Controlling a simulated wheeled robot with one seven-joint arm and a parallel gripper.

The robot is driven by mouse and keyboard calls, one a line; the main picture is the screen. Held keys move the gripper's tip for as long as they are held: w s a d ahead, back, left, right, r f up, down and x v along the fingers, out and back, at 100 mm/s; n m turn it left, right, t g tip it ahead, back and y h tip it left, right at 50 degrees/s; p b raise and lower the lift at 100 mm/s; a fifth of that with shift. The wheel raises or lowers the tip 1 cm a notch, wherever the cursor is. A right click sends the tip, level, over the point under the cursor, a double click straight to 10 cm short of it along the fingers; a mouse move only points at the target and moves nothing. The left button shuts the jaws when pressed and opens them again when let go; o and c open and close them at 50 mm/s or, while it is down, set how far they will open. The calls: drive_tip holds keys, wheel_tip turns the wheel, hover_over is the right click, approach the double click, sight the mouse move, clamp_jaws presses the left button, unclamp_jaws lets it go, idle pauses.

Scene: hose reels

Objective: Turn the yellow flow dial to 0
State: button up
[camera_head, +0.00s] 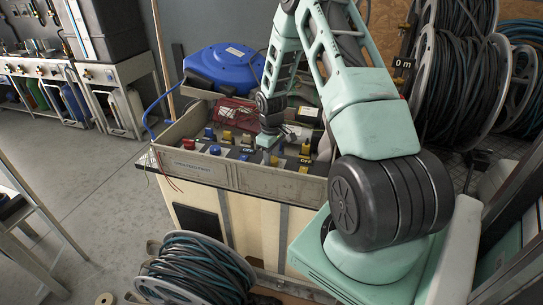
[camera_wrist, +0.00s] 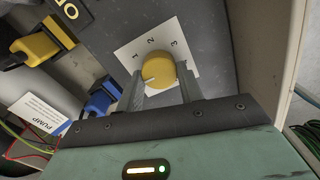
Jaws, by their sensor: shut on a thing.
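The yellow flow dial (camera_wrist: 158,71) is a round knob on a white plate (camera_wrist: 187,50) marked 1, 2 and 3 in the wrist view. A short pale mark on the dial points to the lower left, below the 1. No 0 can be read; that part of the plate is behind a finger. My gripper (camera_wrist: 161,76) is shut on the dial, one finger on each side. In the head view my gripper (camera_head: 268,139) reaches down into the panel box (camera_head: 250,180), and the dial cannot be made out there.
Close by in the wrist view are a yellow handle (camera_wrist: 36,48), a blue handle (camera_wrist: 103,98) and a PUMP label (camera_wrist: 42,114). A pale box wall (camera_wrist: 270,45) stands at right. A blue hose reel (camera_head: 224,66) is behind the panel in the head view.

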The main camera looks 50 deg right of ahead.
idle(0.4)
drive_tip(key=o, duration=1)
drive_tip(key=shift+r, duration=0.1)
wheel_tip(320, 180, up, 17)
drive_tip(key=shift+r+b, duration=0.15)
drive_tip(key=shift+b, duration=0.2)
